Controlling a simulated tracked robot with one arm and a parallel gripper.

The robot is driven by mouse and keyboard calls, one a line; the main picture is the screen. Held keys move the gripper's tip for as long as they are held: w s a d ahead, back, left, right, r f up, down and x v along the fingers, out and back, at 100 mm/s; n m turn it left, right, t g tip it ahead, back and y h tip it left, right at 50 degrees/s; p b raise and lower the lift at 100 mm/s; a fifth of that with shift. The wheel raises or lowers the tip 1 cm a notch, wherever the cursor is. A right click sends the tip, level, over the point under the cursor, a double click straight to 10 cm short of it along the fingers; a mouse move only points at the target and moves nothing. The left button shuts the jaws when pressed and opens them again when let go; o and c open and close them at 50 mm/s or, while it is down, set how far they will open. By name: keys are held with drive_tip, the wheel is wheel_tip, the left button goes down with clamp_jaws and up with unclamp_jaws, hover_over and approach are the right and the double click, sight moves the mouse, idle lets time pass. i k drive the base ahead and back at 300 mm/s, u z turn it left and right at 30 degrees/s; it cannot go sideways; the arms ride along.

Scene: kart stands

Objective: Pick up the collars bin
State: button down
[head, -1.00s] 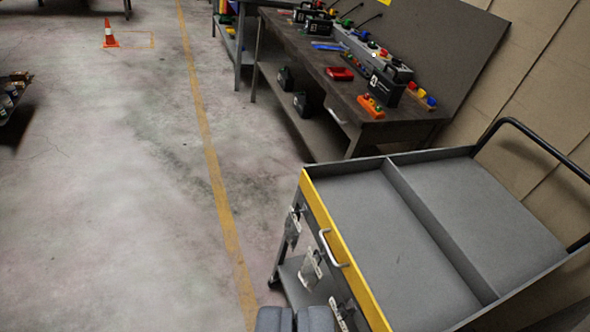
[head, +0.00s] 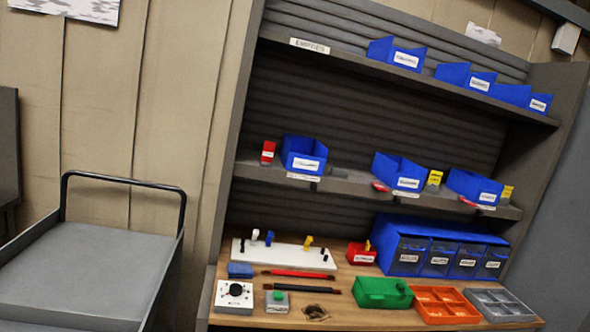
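Blue open bins with white labels stand on a shelf unit. The middle shelf holds a left bin (head: 304,154), a centre bin (head: 399,173) and a right bin (head: 475,187). The top shelf, marked "EMPTIES", holds more blue bins, one at its left (head: 397,54), one in the middle (head: 467,77) and one at the right (head: 525,97). The bin labels are too blurred to read, so I cannot tell which is the collars bin. My gripper is not in view.
A grey cart (head: 75,285) with a black handle stands at the left. The wooden bench (head: 350,308) below the shelves carries a blue drawer unit (head: 440,232), a green box (head: 383,292), orange (head: 446,304) and grey trays, and a white board (head: 284,254). Small red and yellow items sit beside the bins.

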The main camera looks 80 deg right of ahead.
sight(302, 153)
drive_tip(key=z, duration=2.1)
